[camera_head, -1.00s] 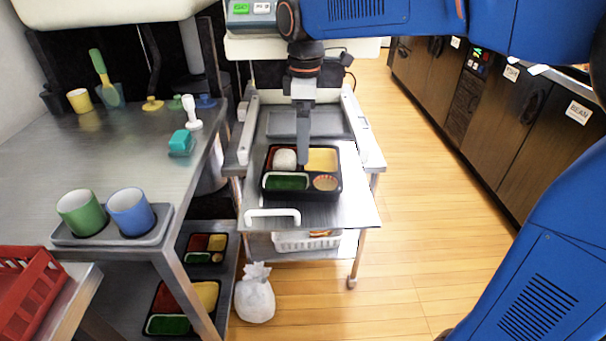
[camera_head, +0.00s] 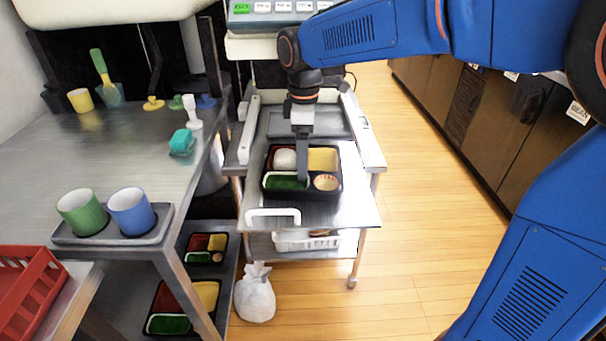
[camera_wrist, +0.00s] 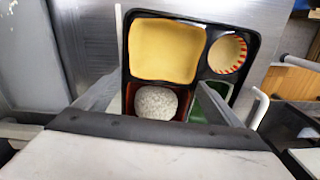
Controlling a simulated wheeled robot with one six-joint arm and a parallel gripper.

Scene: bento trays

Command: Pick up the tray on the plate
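A black divided tray (camera_head: 338,190) sits on the steel top of a cart (camera_head: 345,212). It holds a white rice mound, a yellow compartment, a green compartment and a round striped cup. My gripper (camera_head: 303,178) points down over the tray's middle, covering part of it. In the wrist view the tray (camera_wrist: 124,50) lies beyond the fingers. The gripper (camera_wrist: 158,90) is open there, with its two fingers apart on either side of the rice compartment. I cannot tell whether the fingertips touch the tray. No separate plate is clear under it.
The cart has a white front handle (camera_head: 273,214) and raised side rails. A counter (camera_head: 110,150) at left holds a green cup (camera_head: 82,212) and a blue cup (camera_head: 131,211). More divided trays lie on its lower shelf. A white bag (camera_head: 255,295) stands on the floor.

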